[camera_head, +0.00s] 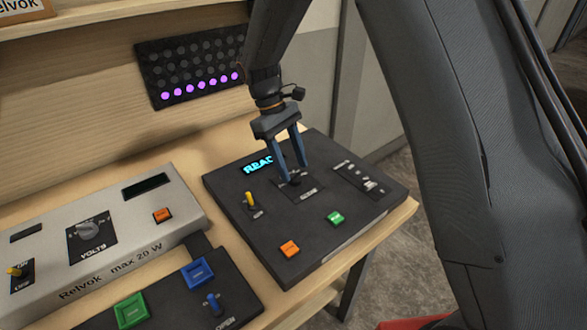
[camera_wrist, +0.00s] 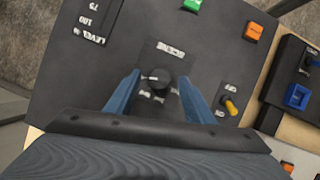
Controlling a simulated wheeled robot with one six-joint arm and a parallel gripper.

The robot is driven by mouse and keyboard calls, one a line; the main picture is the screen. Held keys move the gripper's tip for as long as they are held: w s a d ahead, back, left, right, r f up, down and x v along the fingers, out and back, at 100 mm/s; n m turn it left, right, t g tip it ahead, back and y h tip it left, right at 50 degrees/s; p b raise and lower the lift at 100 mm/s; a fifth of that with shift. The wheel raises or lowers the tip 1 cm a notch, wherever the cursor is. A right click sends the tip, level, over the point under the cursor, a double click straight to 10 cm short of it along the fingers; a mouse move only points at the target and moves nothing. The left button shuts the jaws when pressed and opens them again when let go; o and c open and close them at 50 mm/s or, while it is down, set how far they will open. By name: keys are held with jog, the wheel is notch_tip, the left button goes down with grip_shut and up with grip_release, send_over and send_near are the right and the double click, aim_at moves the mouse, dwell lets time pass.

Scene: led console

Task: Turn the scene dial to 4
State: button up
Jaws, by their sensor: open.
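The scene dial (camera_wrist: 156,79) is a small round black knob on a dark plate labelled SCENE, on the black console (camera_head: 239,195). In the head view the dial (camera_head: 294,180) is partly hidden by my gripper. My gripper (camera_head: 291,176) points down over the dial, its blue fingers apart. In the wrist view my gripper (camera_wrist: 160,92) has one finger on each side of the dial, with gaps visible. A light mark on the knob points to the left in the wrist view; the scale numbers are too blurred to read.
On the console, the display (camera_head: 258,165) is lit, beside a yellow toggle (camera_head: 250,199), orange button (camera_head: 290,249), green button (camera_head: 335,217) and level slider (camera_head: 370,185). A grey power unit (camera_head: 140,238) stands at left. The LED panel (camera_head: 190,65) has a purple bottom row.

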jog(key=b+v, duration=0.1)
jog(key=v, duration=0.5)
jog(key=shift+b, duration=0.4)
jog(key=shift+r, duration=0.15)
